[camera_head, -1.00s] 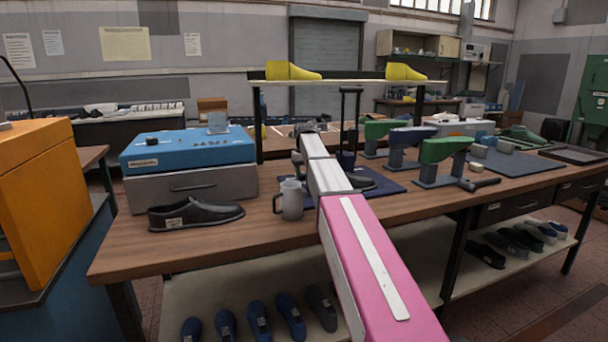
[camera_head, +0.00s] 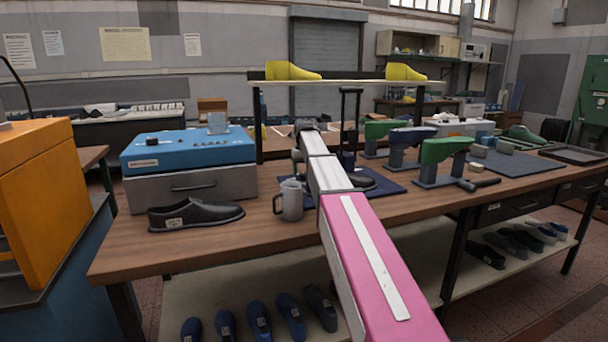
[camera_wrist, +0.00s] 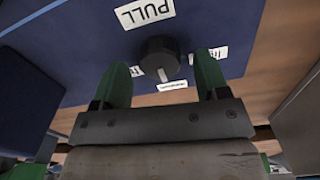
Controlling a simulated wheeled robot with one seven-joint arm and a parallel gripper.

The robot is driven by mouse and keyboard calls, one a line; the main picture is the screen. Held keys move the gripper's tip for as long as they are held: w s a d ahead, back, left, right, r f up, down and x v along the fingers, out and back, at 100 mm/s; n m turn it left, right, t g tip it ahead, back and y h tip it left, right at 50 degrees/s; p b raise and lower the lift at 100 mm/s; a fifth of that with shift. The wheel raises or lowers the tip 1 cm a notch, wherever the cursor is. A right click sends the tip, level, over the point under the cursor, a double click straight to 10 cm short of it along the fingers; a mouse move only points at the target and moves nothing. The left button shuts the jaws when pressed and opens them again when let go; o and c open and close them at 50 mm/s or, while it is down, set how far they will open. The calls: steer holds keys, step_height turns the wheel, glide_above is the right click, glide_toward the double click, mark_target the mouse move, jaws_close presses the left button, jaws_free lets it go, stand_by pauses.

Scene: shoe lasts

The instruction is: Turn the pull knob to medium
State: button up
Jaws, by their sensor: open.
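The pull knob (camera_wrist: 159,58) is a dark round knob on a blue panel in the wrist view. A white PULL label (camera_wrist: 144,11) is above it, upside down. Smaller white labels surround it: a lower one (camera_wrist: 172,86), a right one (camera_wrist: 194,57) and a left one (camera_wrist: 135,71). The knob's pale pointer mark faces down toward the lower label, whose text is too small to read. My gripper (camera_wrist: 162,72) is open, its green fingers to the left and right of the knob with gaps to it. The knob and gripper cannot be made out in the head view.
A grey mug (camera_head: 290,200) stands left of my arm on the wooden bench (camera_head: 130,258). A black shoe (camera_head: 195,214) and a blue-topped machine (camera_head: 188,155) are further left. Green and blue lasts on stands (camera_head: 440,160) are to the right.

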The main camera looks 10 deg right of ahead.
mark_target(304, 173)
step_height(304, 173, up, 10)
steer(key=shift+f, duration=0.2)
steer(key=shift+s, duration=0.1)
stand_by(0.3)
